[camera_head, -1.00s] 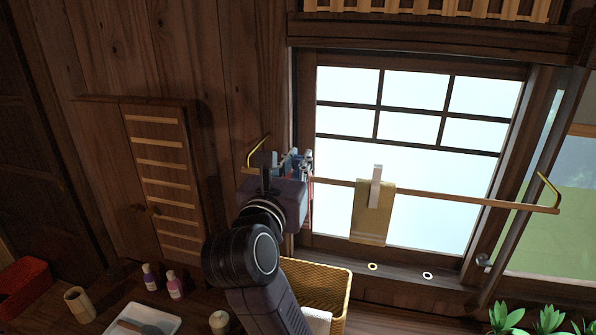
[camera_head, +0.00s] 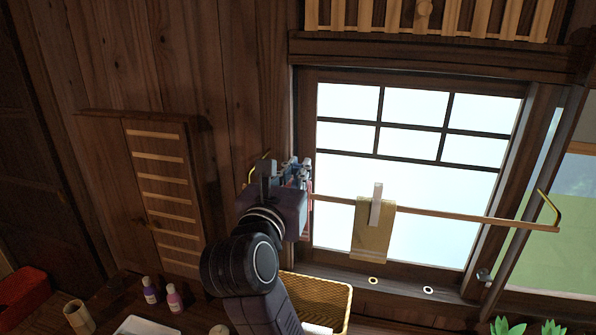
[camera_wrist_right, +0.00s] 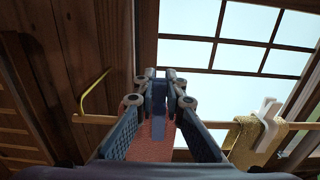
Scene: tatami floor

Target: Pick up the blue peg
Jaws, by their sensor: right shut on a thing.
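My right gripper (camera_head: 297,172) is raised at the left part of the drying rod (camera_head: 440,213), in front of the window's left edge. In the right wrist view, my right gripper (camera_wrist_right: 158,88) is shut on the blue peg (camera_wrist_right: 158,96), which stands upright between the fingertips. A red cloth (camera_wrist_right: 153,143) hangs just behind and below the peg. I cannot tell whether the peg still touches the cloth or rod. In the head view the fingers mostly hide the peg. My left gripper is not in view.
A white peg (camera_head: 375,205) sits on a yellowish cloth (camera_head: 371,238) farther right on the rod. A yellow hook (camera_wrist_right: 92,93) holds the rod's left end. A slatted wooden cabinet (camera_head: 160,190) stands left. A wicker basket (camera_head: 335,301) and small bottles (camera_head: 175,297) are below.

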